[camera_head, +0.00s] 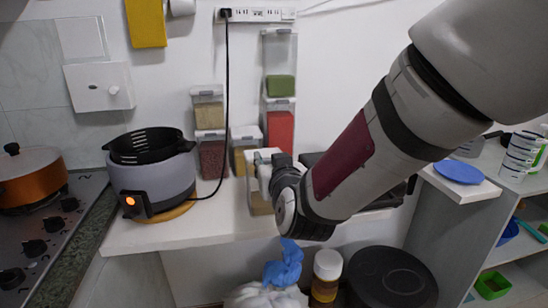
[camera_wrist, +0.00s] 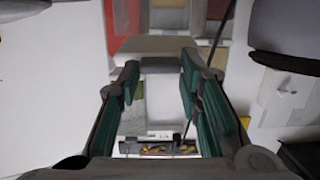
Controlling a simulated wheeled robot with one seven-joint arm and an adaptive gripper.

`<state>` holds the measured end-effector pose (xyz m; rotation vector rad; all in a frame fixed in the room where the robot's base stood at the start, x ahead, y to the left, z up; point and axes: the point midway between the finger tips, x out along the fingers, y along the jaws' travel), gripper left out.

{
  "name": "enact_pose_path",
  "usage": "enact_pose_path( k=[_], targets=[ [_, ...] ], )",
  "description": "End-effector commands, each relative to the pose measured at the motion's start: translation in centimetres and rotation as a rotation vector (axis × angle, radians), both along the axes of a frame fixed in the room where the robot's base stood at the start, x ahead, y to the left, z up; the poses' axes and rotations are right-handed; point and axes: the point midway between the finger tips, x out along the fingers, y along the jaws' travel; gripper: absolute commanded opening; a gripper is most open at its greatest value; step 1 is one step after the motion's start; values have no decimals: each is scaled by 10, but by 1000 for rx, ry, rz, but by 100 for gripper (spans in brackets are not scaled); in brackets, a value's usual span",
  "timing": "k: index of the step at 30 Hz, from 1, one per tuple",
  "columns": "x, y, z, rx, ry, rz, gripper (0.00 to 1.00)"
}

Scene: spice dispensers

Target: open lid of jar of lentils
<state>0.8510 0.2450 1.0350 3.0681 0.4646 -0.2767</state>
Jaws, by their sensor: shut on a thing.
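A clear jar (camera_head: 259,207) with yellowish-tan contents stands at the counter's front, partly behind my gripper. I cannot read a label, but it is the jar at my gripper. Its pale lid (camera_head: 262,153) is at the top, beside my dark gripper (camera_head: 270,172). The exact contact and how far the lid is raised are hard to tell.
Several stacked clear dispensers, including a red-filled one (camera_head: 280,131) and a dark-red-filled one (camera_head: 211,158), stand close behind. A grey cooker (camera_head: 152,178) is left, with its black cord (camera_head: 226,100) hanging near the jars. Bottle (camera_head: 325,275) and blue object (camera_head: 284,264) are below the counter.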

Motion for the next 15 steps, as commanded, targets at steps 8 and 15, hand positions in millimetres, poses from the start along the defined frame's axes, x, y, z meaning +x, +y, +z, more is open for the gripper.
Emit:
enact_pose_path(
  k=[8, 15],
  targets=[
    [3, 2, 24, -41, 131, 0, 17],
    [8, 4, 37, -76, 242, 1, 17]
  ],
)
